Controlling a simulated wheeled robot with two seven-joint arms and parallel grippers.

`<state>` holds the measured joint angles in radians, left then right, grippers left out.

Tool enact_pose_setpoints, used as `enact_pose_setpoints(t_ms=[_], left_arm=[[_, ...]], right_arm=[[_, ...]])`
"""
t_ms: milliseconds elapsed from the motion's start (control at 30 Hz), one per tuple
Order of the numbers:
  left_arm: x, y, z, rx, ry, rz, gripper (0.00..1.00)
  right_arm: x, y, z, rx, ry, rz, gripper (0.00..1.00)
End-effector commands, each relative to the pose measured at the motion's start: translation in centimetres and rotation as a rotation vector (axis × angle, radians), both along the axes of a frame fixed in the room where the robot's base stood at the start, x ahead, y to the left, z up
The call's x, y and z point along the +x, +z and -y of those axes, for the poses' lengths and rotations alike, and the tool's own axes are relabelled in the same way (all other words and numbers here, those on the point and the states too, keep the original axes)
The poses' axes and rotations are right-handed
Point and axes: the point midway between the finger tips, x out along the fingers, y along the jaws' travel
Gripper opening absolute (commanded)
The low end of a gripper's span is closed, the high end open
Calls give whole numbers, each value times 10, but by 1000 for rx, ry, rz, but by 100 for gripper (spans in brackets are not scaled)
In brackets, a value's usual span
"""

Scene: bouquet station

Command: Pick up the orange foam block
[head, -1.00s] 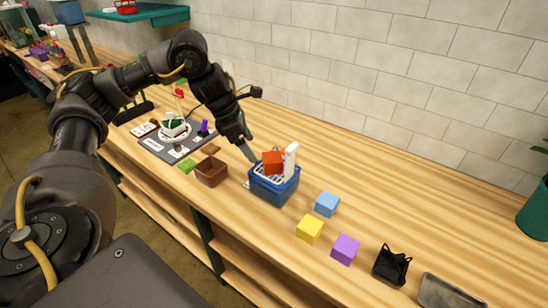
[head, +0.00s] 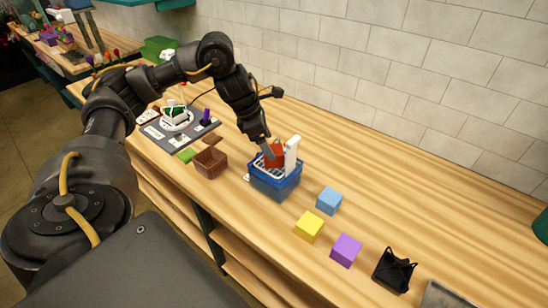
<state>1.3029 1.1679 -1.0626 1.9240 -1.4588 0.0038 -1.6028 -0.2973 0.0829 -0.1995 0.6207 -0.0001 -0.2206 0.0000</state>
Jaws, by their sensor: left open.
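The orange foam block (head: 278,153) is red-orange and sits on the white rack on top of a blue bin (head: 274,184), beside an upright white piece (head: 291,155). My left gripper (head: 268,151) is open and points down at the block, with a grey finger overlapping its left part. I cannot tell whether the fingers are around the block or only in front of it, or whether they touch it. My right gripper is not in view.
Blue (head: 329,200), yellow (head: 309,226) and purple (head: 345,250) blocks lie right of the bin. A black holder (head: 394,270) is further right. A brown open box (head: 210,162) and a grey station board (head: 180,135) stand left. The counter behind the blocks is clear.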

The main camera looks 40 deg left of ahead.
Motion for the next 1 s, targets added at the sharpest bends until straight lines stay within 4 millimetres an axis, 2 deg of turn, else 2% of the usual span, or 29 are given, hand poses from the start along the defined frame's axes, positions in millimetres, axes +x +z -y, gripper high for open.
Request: enact_pose_setpoints(t_ms=[167,500,800,867,1000], left_arm=[[2,-6,3,-1,-3,-2,78],[12,-44,13,-2,-2,-3,78],[14,-48,14,0,-2,0,78],[14,-48,14,0,-2,0,73],[14,-48,14,0,-2,0,55]], right_arm=[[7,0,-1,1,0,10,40],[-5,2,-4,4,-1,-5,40],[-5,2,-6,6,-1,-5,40],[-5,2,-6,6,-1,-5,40],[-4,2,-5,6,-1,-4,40]])
